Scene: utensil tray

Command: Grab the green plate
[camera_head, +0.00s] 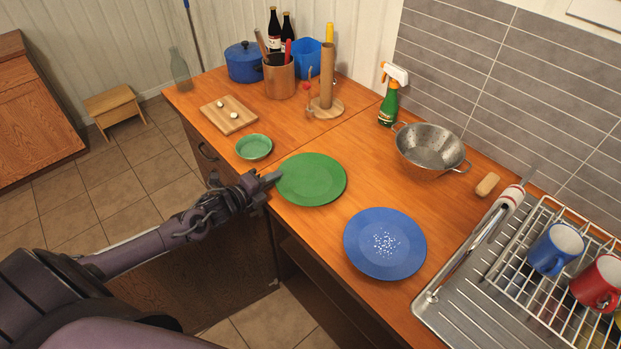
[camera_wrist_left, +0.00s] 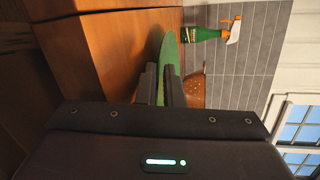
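The green plate (camera_head: 312,179) lies flat on the wooden counter, near its front edge. My left gripper (camera_head: 271,179) is at the plate's left rim. In the left wrist view the two dark fingers (camera_wrist_left: 161,88) stand a narrow gap apart, with green of the plate (camera_wrist_left: 169,52) showing between and beyond them. Whether they press on the rim I cannot tell. My right gripper is not in view.
A small green bowl (camera_head: 254,147) stands just behind and left of the plate. A blue plate (camera_head: 385,262) with white specks lies to the right. A colander (camera_head: 430,148), a spray bottle (camera_head: 389,108) and a dish rack (camera_head: 500,272) stand farther off.

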